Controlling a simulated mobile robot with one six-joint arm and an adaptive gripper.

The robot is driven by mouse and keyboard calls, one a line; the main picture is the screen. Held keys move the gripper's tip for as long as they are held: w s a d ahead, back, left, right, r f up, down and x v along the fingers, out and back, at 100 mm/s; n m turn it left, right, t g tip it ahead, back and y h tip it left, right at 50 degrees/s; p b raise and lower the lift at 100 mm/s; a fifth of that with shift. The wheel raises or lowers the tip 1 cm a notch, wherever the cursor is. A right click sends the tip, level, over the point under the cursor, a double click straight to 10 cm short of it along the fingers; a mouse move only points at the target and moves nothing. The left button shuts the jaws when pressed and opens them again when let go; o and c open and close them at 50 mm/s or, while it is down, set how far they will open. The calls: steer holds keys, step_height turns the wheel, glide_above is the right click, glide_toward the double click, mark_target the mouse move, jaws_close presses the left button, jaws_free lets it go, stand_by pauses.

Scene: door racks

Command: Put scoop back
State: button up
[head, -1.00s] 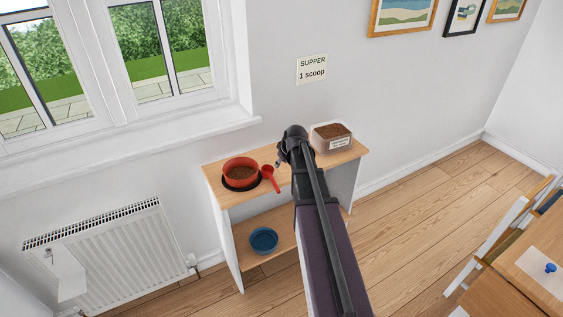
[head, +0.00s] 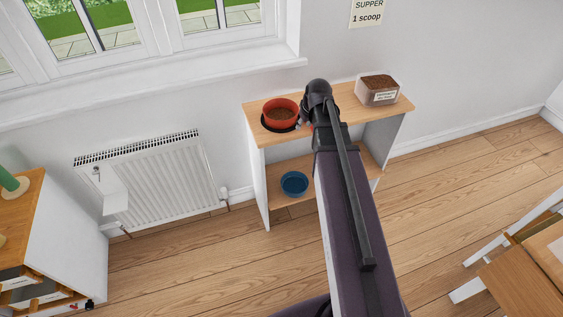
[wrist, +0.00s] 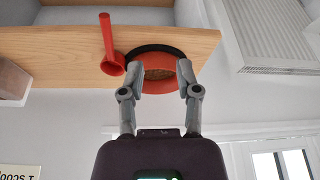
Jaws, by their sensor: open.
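The red scoop (wrist: 107,45) lies on the wooden shelf top beside the red bowl (wrist: 155,80) in the wrist view, its handle pointing up in the picture. In the head view my arm hides most of the scoop. The red bowl (head: 281,113) holds brown kibble and sits on a black ring. A clear tub of kibble (head: 377,91) with a label stands at the right end of the shelf top. My gripper (wrist: 160,70) is open and empty, its fingers spread in front of the bowl in the wrist view, with the scoop to their left.
The shelf unit (head: 258,153) stands against the wall, with a blue bowl (head: 294,184) on its lower shelf. A radiator (head: 160,187) is to the left under the window. A sign (head: 368,13) hangs above.

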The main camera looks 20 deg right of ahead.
steer(key=s+a+f+m+g, duration=0.1)
steer(key=s+a+g, duration=0.2)
steer(key=s+a, duration=1)
steer(key=shift+s+a+m+g+h, duration=0.3)
steer(key=shift+s+a+m+g, duration=0.1)
steer(key=shift+s, duration=0.55)
steer(key=shift+o, duration=0.2)
steer(key=shift+o, duration=0.8)
steer(key=shift+d, duration=0.1)
